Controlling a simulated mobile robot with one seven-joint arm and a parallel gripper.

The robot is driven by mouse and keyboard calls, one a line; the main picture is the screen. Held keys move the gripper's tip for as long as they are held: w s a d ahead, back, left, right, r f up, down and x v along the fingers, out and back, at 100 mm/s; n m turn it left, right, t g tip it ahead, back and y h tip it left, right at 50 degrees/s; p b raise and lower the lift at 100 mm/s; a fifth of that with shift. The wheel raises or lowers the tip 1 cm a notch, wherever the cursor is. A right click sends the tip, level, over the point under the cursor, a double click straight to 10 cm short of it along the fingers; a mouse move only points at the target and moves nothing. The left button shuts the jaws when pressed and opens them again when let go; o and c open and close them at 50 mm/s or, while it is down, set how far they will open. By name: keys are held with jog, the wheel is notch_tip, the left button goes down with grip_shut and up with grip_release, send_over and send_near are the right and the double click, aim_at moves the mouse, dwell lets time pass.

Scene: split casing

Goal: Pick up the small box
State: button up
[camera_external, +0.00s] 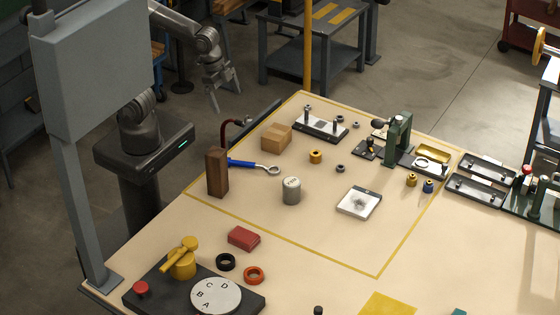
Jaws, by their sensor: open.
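A small tan cardboard box (276,137) sits on the workbench, inside the yellow outline near its far left edge. My gripper (228,103) hangs in the air beyond the far left edge of the bench, up and to the left of the box. It is open, with nothing visible between its fingers, and it is apart from the box. All of the box's top and near sides show.
A green press (397,138) stands farther right. The outlined area's front is clear.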

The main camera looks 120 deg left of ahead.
jog(key=w+a+f+g, duration=0.2)
jog(key=w+a+f, duration=0.25)
jog(key=a, duration=0.25)
jog(key=g, duration=0.1)
send_over(277, 132)
jog(key=shift+n+h, duration=0.4)
notch_tip(277, 132, down, 11)
jog(key=shift+w+a+r, duration=0.1)
notch_tip(277, 132, down, 6)
jog(key=shift+r, duration=0.25)
jog(key=shift+s+f, duration=0.2)
jog(key=shift+f, duration=2.55)
jog(key=c, duration=1.2)
jog(key=shift+o, duration=0.2)
